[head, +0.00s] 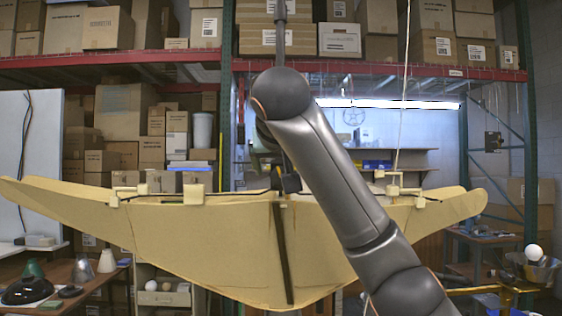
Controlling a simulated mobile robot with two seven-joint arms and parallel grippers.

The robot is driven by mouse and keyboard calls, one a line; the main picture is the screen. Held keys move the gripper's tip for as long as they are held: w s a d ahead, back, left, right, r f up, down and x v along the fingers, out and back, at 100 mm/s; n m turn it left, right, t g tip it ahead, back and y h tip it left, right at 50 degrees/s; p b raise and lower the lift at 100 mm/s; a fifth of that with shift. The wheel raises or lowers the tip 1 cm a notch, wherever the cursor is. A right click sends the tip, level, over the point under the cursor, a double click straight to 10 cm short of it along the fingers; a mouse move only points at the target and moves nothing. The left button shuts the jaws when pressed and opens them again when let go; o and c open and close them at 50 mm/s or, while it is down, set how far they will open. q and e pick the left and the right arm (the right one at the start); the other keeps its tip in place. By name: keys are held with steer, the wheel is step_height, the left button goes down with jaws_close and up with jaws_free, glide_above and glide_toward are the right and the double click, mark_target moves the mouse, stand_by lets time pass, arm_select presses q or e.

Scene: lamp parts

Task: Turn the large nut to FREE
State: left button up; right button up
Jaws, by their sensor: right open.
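My right arm comes in from the lower right and rises across the middle of the view. My right gripper (287,187) is dark and small, partly behind the arm, at the top edge of the large tan panel (190,240). It is open, and I see nothing held in it. I cannot make out a large nut or a FREE mark; any nut near the gripper is hidden or too small to tell. My left gripper is not in view.
A black bar (281,250) runs down the panel's middle. Small cream blocks (194,194) sit along its top edge. A left table (95,283) bears lampshades (107,261). A white bulb (533,252) stands at right. Shelves of boxes fill the back.

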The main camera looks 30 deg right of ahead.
steer(key=shift+p+x, duration=0.4)
steer(key=shift+x, duration=1.8)
steer(key=shift+c, duration=0.2)
steer(key=c, duration=1.3)
steer(key=shift+s+d+f+m+t+y+b, duration=0.1)
steer(key=shift+m+t+y+b, duration=0.7)
steer(key=shift+m+b, duration=0.85)
steer(key=shift+s+d+f+m+t+y+b, duration=0.15)
steer(key=shift+m+t+y+b, duration=0.65)
steer(key=shift+m+b, duration=0.8)
steer(key=shift+d+f+m+t+y+b, duration=0.1)
steer(key=shift+m+t+y+b, duration=0.65)
steer(key=shift+m+b, duration=0.85)
steer(key=shift+r+m+p, duration=0.1)
steer(key=shift+m+p, duration=0.2)
steer(key=shift+m, duration=0.25)
